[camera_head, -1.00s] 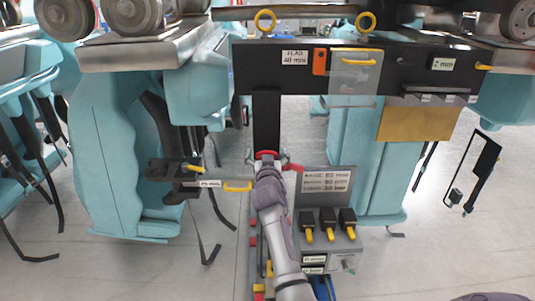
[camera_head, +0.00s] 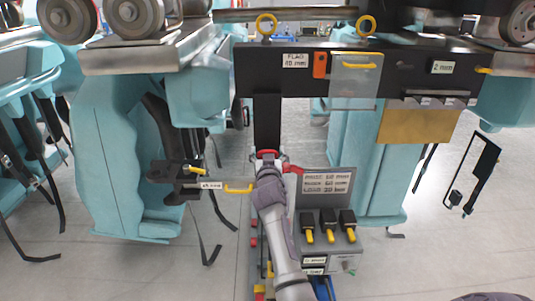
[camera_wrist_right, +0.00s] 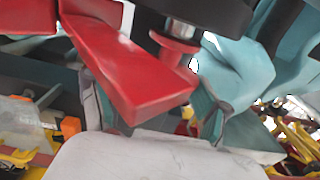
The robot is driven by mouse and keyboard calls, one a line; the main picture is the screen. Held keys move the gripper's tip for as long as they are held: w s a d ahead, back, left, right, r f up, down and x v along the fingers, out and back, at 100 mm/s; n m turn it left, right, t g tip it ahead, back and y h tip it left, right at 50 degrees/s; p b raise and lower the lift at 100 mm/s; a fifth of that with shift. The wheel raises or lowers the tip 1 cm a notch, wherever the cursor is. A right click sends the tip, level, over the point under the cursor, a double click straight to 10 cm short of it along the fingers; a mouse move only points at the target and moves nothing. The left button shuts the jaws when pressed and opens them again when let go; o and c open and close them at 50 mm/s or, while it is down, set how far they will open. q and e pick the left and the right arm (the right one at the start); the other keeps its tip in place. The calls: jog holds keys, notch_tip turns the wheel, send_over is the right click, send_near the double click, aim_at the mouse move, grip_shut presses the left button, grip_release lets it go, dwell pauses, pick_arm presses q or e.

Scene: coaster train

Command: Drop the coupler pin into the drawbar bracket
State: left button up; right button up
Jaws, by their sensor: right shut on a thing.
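My right gripper (camera_head: 267,165) is at the foot of a dark vertical bar (camera_head: 267,120) that hangs from the black crossbeam. It is shut on a red part. Just behind is a metal pin shaft (camera_wrist_right: 182,30) with a red collar (camera_wrist_right: 175,48), below a black block (camera_wrist_right: 205,12). I cannot tell whether the red bar belongs to this pin. The bracket's hole is hidden. My left gripper is out of view.
The black crossbeam (camera_head: 410,68) spans above, with yellow eyelets. A grey box (camera_head: 330,245) with several black-and-yellow plugs stands right of my arm. A black bracket (camera_head: 185,177) with a yellow handle projects at the left. Teal seats flank both sides; light floor shows between them.

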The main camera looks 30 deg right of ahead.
notch_tip(320, 180, up, 12)
jog(key=p, duration=0.8)
jog(key=shift+f, duration=0.2)
dwell(0.8)
jog(key=shift+a, duration=0.15)
dwell(1.1)
